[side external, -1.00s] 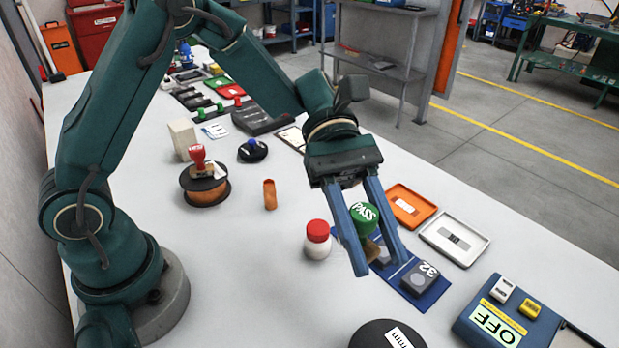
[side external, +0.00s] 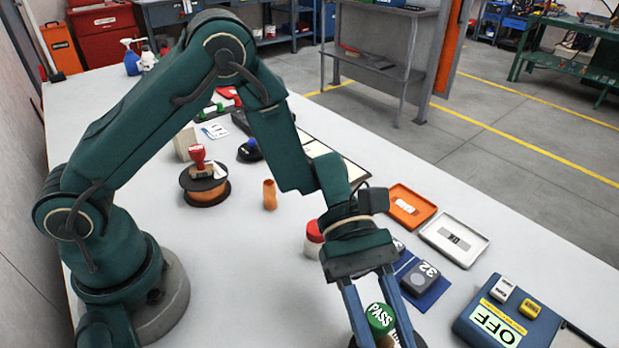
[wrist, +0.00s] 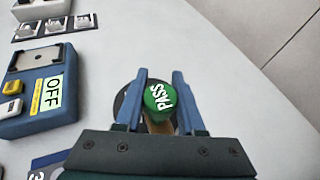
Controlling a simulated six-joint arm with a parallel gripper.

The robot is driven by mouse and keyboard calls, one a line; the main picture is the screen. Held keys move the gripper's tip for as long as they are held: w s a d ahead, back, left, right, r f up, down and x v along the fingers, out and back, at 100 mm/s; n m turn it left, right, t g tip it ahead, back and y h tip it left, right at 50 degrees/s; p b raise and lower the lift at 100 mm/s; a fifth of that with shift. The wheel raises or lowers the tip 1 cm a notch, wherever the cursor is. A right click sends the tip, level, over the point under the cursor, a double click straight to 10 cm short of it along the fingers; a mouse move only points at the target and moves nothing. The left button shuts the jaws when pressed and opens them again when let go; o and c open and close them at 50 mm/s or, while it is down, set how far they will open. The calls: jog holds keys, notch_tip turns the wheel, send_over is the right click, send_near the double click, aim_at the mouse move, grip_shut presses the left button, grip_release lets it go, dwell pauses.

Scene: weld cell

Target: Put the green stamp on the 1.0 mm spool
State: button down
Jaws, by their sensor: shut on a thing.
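The green stamp (side external: 380,318), with a round cap marked PASS and a tan lower part, is between the two blue fingers of my gripper (side external: 382,338). My gripper is shut on it; the stamp also shows in the wrist view (wrist: 160,98). A black spool is mostly hidden behind the stamp and fingers at the bottom edge of the side view; its dark rim (wrist: 121,100) shows behind the left finger in the wrist view. Its label is hidden now. I cannot tell whether the stamp touches the spool.
A red-handled stamp (side external: 198,158) stands on a copper wire spool (side external: 208,194) at the left. A red-capped white jar (side external: 314,236) stands behind my gripper. To the right are a blue pad with a block marked 32 (side external: 424,278), an orange tray (side external: 411,224) and a blue OFF box (side external: 508,316).

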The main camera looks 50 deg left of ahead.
jog(key=c, duration=0.5)
grip_release()
jog(key=shift+f, duration=0.1)
jog(key=shift+w+a+r, duration=0.15)
jog(key=shift+a+r, duration=0.1)
jog(key=shift+a, duration=0.05)
jog(key=v, duration=1)
jog(key=shift+s+a+r+m+t+y, duration=0.9)
jog(key=shift+s+a+m+t+y, duration=0.45)
jog(key=shift+a+m+t+y, duration=0.95)
jog(key=shift+s+a+r+m+t+y, duration=0.9)
jog(key=shift+s+a+m+t+y, duration=0.4)
jog(key=shift+a+m+y, duration=1.15)
jog(key=shift+s+a+r+m+t+y, duration=0.85)
jog(key=shift+s+a+m+t+y, duration=0.8)
jog(key=shift+a, duration=1.35)
